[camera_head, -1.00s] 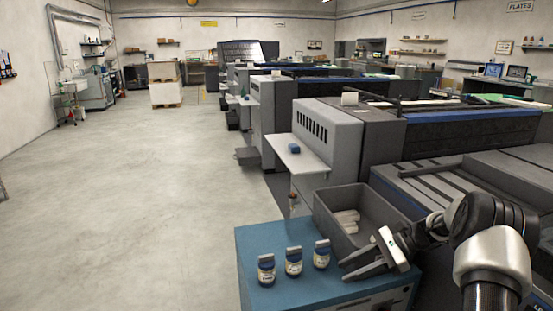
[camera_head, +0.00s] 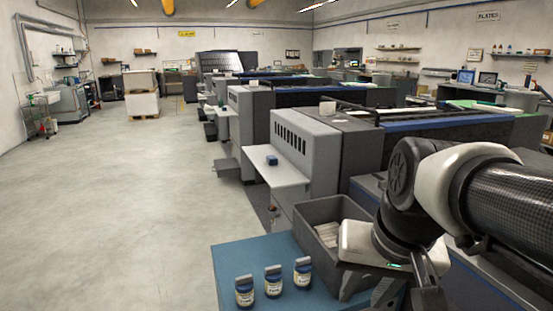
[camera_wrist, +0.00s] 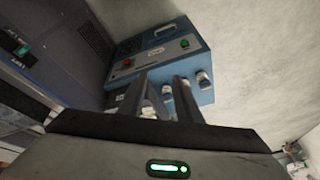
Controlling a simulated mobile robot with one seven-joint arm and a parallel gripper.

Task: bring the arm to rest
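My gripper (camera_head: 385,288) hangs at the lower right in the head view, in front of the grey bin and partly cut off by the bottom edge. In the wrist view its two fingers (camera_wrist: 160,80) stand apart with nothing between them, so it is open and empty. Both fingers point toward the blue cabinet (camera_wrist: 190,52), whose top (camera_head: 240,258) shows in the head view. My arm bends in from the right edge, with the elbow high over the press side.
Three labelled ink bottles (camera_head: 273,281) stand in a row on the blue top. Behind them is an open grey bin (camera_head: 312,238) with pale items inside, partly hidden by my gripper. Grey presses (camera_head: 305,140) line the right. The floor (camera_head: 130,200) at left is clear.

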